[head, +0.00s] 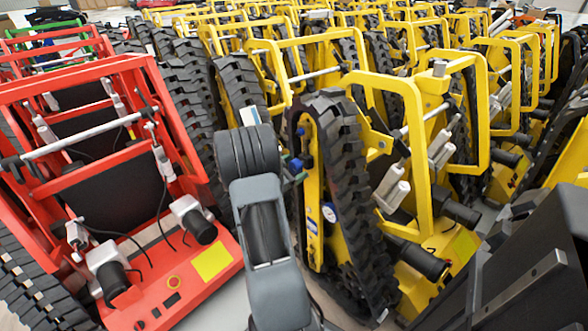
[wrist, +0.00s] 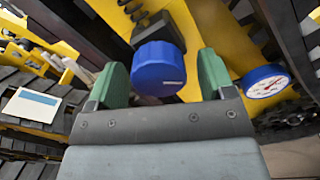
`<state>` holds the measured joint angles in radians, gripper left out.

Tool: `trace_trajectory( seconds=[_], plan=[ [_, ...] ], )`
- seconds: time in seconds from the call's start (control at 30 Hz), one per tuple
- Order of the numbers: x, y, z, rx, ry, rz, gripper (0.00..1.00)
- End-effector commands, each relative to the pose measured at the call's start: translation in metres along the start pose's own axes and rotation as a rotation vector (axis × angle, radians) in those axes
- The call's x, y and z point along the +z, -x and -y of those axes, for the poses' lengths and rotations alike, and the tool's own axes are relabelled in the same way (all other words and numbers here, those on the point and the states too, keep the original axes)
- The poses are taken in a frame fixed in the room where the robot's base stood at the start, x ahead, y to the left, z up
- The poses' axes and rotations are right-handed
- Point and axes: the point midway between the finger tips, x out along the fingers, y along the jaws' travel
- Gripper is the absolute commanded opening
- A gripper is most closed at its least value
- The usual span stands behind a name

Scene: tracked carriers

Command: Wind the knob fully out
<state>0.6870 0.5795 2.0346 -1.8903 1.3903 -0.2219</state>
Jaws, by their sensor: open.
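The blue round knob (wrist: 158,68) is in the middle of the wrist view, in front of a yellow track frame (wrist: 205,25). A small pale mark shows on its face. My gripper (wrist: 162,62) is open, with one green finger on each side of the knob. Gaps show between the knob and both fingers, so it is not gripped. In the head view my grey arm reaches to the side of the yellow tracked carrier (head: 312,232), and the knob (head: 296,165) shows small there, beside my gripper, partly hidden.
A round white gauge (wrist: 267,82) with a blue rim sits right of the fingers. Black rubber track (head: 350,170) runs around the yellow frame. A red carrier (head: 205,268) stands at left, with a narrow floor gap between. More yellow carriers stand in rows behind.

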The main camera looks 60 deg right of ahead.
Motion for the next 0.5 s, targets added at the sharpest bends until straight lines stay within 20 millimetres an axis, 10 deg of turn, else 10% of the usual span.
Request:
trace_trajectory(
  seconds=[0.2,0.5],
  plan=[
    [0.0000,-0.0001,0.0000,0.000,0.000,0.000,0.75],
    [-0.0001,0.0001,0.0000,0.000,0.000,0.000,0.46]
  ],
)
